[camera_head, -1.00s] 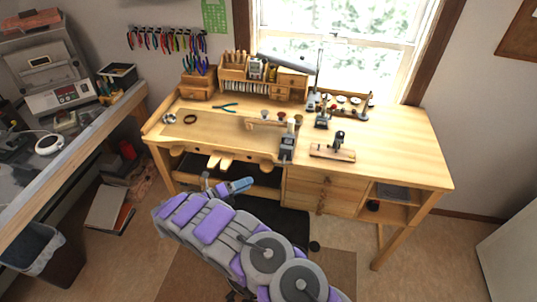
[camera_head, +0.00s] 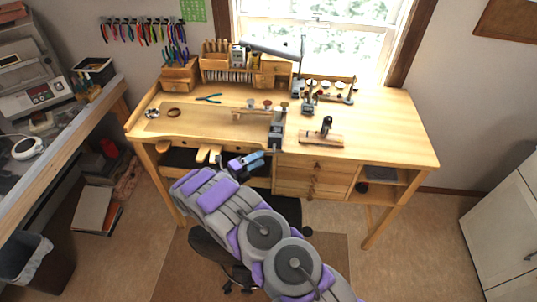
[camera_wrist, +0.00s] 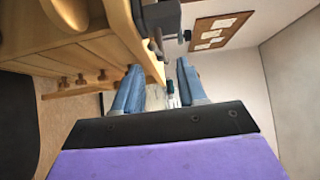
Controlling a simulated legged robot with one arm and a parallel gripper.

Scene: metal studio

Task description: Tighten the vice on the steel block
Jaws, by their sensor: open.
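The vice (camera_head: 277,134) is a dark grey clamp at the front edge of the wooden workbench (camera_head: 385,125). A dark metal part of it (camera_wrist: 160,18) shows at the top of the wrist view, with a small knob or handle end (camera_wrist: 186,36). I cannot make out the steel block separately in either view. My gripper (camera_head: 254,161) is just in front of the bench edge, left of and a little below the vice. In the wrist view my gripper (camera_wrist: 158,82) has its two blue fingers apart with nothing between them, below the vice and not touching it.
Wooden drawers (camera_head: 315,178) are below the bench top, right of my gripper. A small wooden stand with a dark tool (camera_head: 325,136) is right of the vice. Blue pliers (camera_head: 209,98) lie behind. A chair (camera_head: 215,255) stands beneath my arm. Floor at right is clear.

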